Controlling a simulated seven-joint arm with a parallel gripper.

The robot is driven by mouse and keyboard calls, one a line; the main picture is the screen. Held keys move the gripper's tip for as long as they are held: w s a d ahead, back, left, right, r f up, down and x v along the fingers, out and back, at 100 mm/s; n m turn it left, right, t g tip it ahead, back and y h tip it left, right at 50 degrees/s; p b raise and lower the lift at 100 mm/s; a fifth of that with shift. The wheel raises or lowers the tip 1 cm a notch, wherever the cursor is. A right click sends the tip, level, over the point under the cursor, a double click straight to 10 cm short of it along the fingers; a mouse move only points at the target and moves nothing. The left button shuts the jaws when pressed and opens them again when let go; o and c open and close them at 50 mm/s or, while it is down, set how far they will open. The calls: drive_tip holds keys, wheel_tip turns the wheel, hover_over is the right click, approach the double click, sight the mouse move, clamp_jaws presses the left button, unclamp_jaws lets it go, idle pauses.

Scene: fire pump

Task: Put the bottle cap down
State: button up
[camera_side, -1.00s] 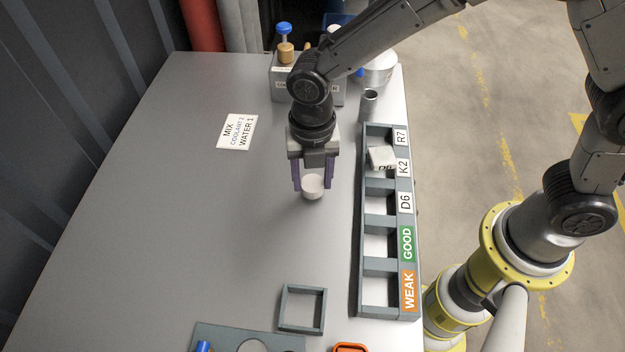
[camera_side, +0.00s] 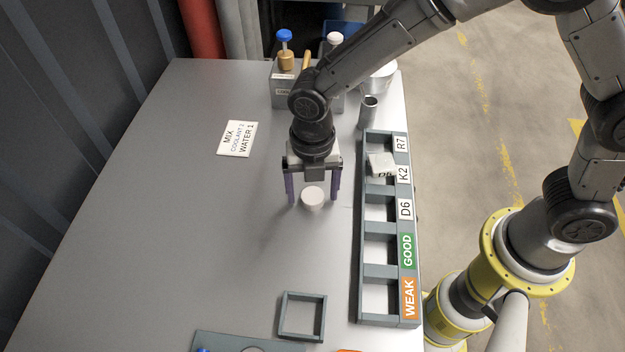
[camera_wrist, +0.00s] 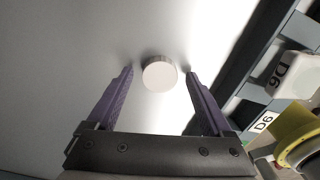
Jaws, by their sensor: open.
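The bottle cap (camera_side: 312,198) is a small white round piece on the grey table, left of the slotted rack. My gripper (camera_side: 313,200) is open, with its two purple fingers apart on either side of the cap. In the wrist view the cap (camera_wrist: 159,73) lies between and just beyond the fingertips of my gripper (camera_wrist: 160,72). A gap shows between the cap and each finger. The cap appears to rest flat on the table.
A rack (camera_side: 371,250) with slots labelled R7, K2, D6, GOOD and WEAK stands to the right. A white D6 block (camera_side: 381,163) sits on it. A square frame (camera_side: 301,316) lies at the front. A metal cylinder (camera_side: 368,112) stands behind. The table's left side is clear except a MIX card (camera_side: 237,139).

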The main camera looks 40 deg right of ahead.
sight(313, 195)
wheel_tip(313, 195, up, 12)
drive_tip(key=s+d+r+m+t, duration=0.1)
drive_tip(key=s+d+r+m, duration=0.1)
drive_tip(key=d+r+m, duration=0.5)
drive_tip(key=s+d+m+t, duration=0.4)
drive_tip(key=s+d+m, duration=1)
drive_tip(key=m, duration=0.8)
drive_tip(key=shift+s+d+r+t, duration=0.2)
drive_tip(key=shift+s+d+t, duration=0.15)
drive_tip(key=shift+d, duration=0.8)
